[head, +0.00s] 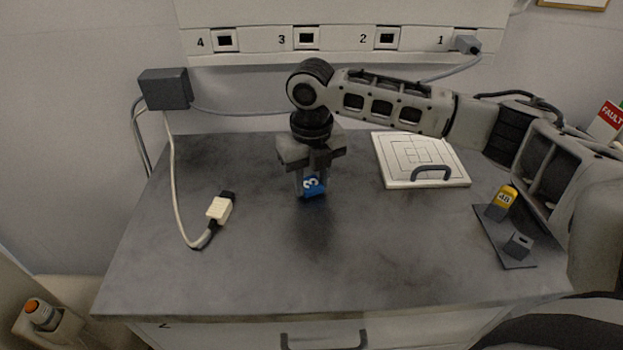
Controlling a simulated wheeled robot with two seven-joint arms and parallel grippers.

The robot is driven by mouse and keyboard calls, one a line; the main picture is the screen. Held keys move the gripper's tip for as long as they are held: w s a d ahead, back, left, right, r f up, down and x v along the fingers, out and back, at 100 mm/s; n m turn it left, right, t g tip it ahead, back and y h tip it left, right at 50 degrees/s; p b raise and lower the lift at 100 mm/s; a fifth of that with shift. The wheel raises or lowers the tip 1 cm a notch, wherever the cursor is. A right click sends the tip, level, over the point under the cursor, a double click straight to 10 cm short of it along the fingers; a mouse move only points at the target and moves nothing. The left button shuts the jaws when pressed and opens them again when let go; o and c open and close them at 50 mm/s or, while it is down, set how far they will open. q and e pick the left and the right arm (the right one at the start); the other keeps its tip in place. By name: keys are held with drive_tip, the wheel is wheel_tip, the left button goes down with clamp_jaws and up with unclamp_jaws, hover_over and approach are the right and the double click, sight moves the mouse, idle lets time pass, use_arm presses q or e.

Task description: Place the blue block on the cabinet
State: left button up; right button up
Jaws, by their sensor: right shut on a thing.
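The blue block (313,187) has a white 3 on its face and looks slightly tilted. My right gripper (312,180) points down and is shut on it. The block appears to hang above the middle of the grey cabinet top (250,260), with a dark shadow below and in front of it. I cannot tell the exact gap under the block. The cabinet has a drawer with a dark handle at its front. My left gripper is not in view.
A white board with a grey handle (420,160) lies at the back right. A dark tray (492,247) at the right holds a yellow block (505,197) and a grey piece (518,245). A white plug (220,209) on a cable lies at the left. The front middle is clear.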

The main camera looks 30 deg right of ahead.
sight(311, 185)
drive_tip(key=shift+f, duration=0.25)
drive_tip(key=o, duration=1)
drive_tip(key=shift+f, duration=0.15)
wheel_tip(311, 185, up, 12)
drive_tip(key=shift+r, duration=0.2)
